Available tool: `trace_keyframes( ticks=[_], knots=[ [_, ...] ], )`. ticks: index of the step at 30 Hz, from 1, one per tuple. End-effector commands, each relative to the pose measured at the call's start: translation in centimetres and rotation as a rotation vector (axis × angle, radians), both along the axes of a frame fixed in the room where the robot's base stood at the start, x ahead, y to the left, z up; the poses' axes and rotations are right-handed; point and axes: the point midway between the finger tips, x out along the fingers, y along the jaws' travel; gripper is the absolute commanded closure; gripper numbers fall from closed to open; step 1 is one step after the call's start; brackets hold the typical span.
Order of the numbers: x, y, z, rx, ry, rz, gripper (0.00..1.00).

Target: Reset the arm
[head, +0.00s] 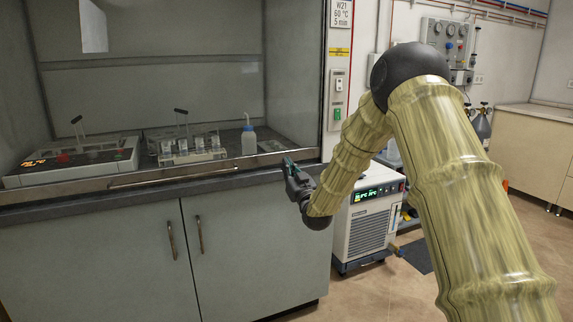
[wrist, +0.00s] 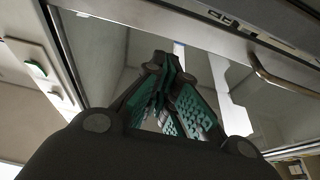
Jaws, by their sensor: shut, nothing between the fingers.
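My arm shows at the right of the head view, bent at a dark joint, with its far end pointing down and left. My gripper (head: 290,168) is in front of the fume hood's front edge, near its right end. In the wrist view the gripper (wrist: 168,62) has its green-padded fingers brought together at the tips. Nothing is seen between them. It touches no object that I can make out.
The fume hood holds a hot plate (head: 70,162), a rack of beakers (head: 190,150) and a wash bottle (head: 248,138). Below is a cabinet (head: 150,250). A white chiller (head: 368,222) stands on the floor behind my arm. A bench (head: 530,150) is at the far right.

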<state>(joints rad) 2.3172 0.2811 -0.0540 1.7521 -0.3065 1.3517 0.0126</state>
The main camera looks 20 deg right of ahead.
Motion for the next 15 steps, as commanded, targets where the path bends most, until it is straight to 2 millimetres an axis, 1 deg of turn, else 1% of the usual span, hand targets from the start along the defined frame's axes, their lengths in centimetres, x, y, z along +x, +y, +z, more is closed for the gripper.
trace_keyframes(
  ticks=[8, 10, 11, 13, 14, 15],
  knots=[
    [-0.3, 0.9, -0.2, 0.000, -0.002, 0.009, 1.00],
    [-0.4, 1.2, -0.9, 0.001, 0.012, 0.011, 1.00],
    [-0.5, 1.4, -1.5, 0.002, 0.024, 0.012, 1.00],
    [-0.8, 1.9, -3.6, 0.005, 0.066, 0.014, 1.00],
    [-1.1, 2.2, -4.8, 0.007, 0.088, 0.014, 1.00],
    [-1.5, 2.6, -6.6, 0.010, 0.126, 0.015, 1.00]
  ],
)
